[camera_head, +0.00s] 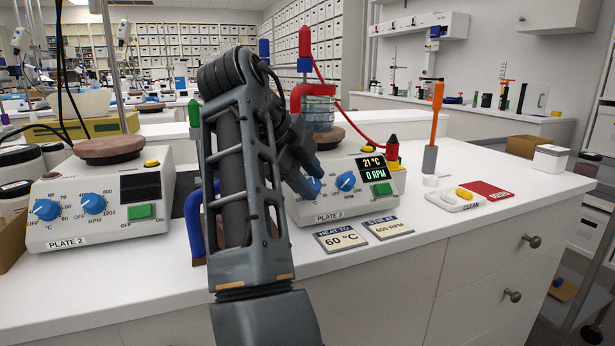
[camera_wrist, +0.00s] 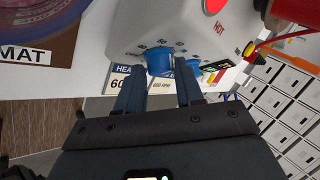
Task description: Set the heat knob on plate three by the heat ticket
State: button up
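Plate three (camera_head: 335,212) is a white hot plate labelled PLATE 3, its display (camera_head: 376,176) reading 21 °C and 0 RPM. Its blue heat knob (camera_head: 313,187) is partly hidden by my gripper (camera_head: 305,177) in the head view. In the wrist view the heat knob (camera_wrist: 159,61) shows between the tips of my open fingers (camera_wrist: 158,80); I cannot tell whether they touch it. Its pointer setting is not readable. The blue stir knob (camera_head: 345,181) is just right of it. The heat ticket (camera_head: 340,238) on the bench reads HEAT TO 60 °C.
The stir ticket (camera_head: 387,228) reads STIR AT 600 RPM. A glass vessel (camera_head: 319,108) with red fittings stands above plate three. Plate two (camera_head: 98,205) is at left. The bench front right of the tickets is clear.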

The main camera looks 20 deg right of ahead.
jog(key=o, duration=0.3)
jog(key=shift+o, duration=0.2)
jog(key=shift+r, duration=0.1)
jog(key=p+v, duration=0.1)
jog(key=v, duration=0.6)
jog(key=shift+a+r, duration=0.2)
jog(key=shift+r, duration=0.1)
jog(key=shift+s, duration=0.1)
